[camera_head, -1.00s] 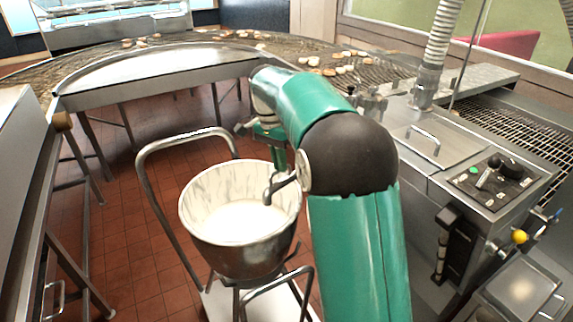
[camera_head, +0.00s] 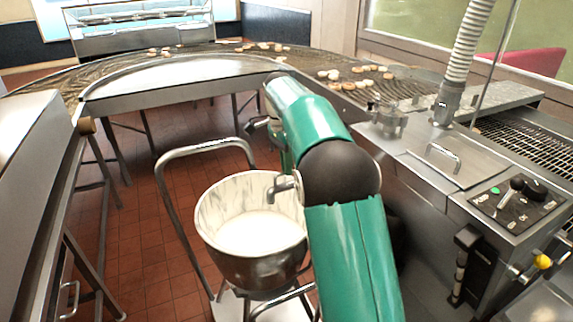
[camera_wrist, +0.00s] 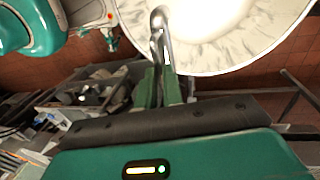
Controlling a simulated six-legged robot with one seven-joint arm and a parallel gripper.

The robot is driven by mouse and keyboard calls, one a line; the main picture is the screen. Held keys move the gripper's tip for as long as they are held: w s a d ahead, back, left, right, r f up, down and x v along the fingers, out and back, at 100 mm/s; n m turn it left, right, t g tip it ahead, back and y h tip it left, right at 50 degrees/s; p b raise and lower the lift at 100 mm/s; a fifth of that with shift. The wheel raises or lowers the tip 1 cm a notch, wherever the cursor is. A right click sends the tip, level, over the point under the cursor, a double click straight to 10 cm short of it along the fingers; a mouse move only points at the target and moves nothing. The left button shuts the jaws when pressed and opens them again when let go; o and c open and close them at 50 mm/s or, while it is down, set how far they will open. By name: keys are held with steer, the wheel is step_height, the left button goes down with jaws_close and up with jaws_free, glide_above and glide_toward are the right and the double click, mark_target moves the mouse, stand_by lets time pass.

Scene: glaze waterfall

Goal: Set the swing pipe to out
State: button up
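The swing pipe (camera_head: 283,187) is a bent grey metal spout. In the head view its outlet hangs over the right part of a bowl (camera_head: 205,225) of white glaze; its other end is hidden behind my arm. In the wrist view the pipe (camera_wrist: 162,35) stands in front of the bowl's pale inside (camera_wrist: 225,50) and runs down to my gripper (camera_wrist: 163,80). The two green fingers are close together at the pipe's lower visible end. I cannot tell whether they touch or grip it. My gripper is hidden in the head view.
The bowl sits on a cart with a tubular handle (camera_head: 172,155). A steel machine with a lid (camera_head: 440,160) and a control panel (camera_head: 515,203) stands on the right. A curved conveyor (camera_head: 130,50) runs behind. Red tiled floor (camera_head: 150,235) is clear at left.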

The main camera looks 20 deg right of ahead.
steer(key=o, duration=0.3)
steer(key=shift+d, duration=0.2)
steer(key=shift+o, duration=0.5)
steer(key=shift+a, duration=0.15)
step_height(320, 180, up, 7)
steer(key=w, duration=0.1)
steer(key=shift+w+a+r, duration=0.15)
steer(key=shift+w+r, duration=0.05)
